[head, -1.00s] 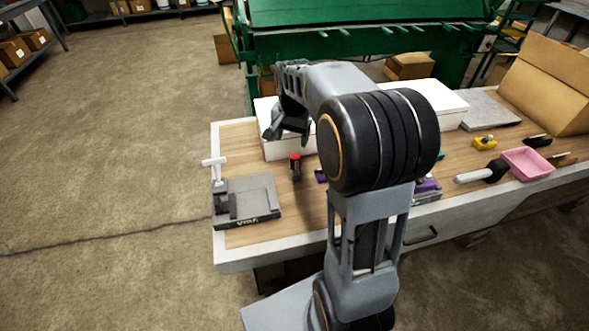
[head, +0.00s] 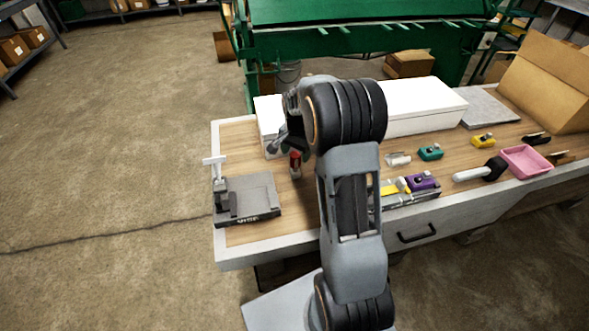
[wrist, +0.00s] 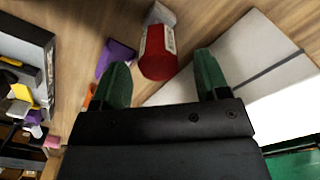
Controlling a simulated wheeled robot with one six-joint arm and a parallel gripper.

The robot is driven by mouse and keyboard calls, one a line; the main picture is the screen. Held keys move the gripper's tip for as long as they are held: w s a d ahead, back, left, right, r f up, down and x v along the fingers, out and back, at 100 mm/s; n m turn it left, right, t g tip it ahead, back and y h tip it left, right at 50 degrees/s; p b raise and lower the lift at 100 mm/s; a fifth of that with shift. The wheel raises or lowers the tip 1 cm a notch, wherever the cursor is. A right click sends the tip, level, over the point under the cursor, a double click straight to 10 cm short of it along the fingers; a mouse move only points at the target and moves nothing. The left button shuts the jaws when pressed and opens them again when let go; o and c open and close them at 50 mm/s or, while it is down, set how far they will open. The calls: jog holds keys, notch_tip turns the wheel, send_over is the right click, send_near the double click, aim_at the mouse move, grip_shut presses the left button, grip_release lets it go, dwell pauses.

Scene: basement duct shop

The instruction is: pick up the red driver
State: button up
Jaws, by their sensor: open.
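The red driver (head: 295,164) stands on the wooden bench top between the grey vise and the white box. In the wrist view the red driver (wrist: 156,52) shows its red end with a pale label on its side and a grey part beyond. My gripper (head: 285,144) is just above and behind the driver in the head view. In the wrist view my gripper (wrist: 161,70) has its two green fingers apart. The red end shows between and just beyond the fingertips, with nothing held.
The grey vise (head: 248,199) sits left of the driver. The white box (head: 425,104) is behind. A purple piece (wrist: 115,54) lies close to the left finger. A tray (head: 410,199) with yellow and purple items, a green item (head: 431,152) and a pink bin (head: 526,161) are to the right.

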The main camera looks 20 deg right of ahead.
jog(key=shift+f+p, duration=0.3)
jog(key=shift+f, duration=2.05)
jog(key=c, duration=1.1)
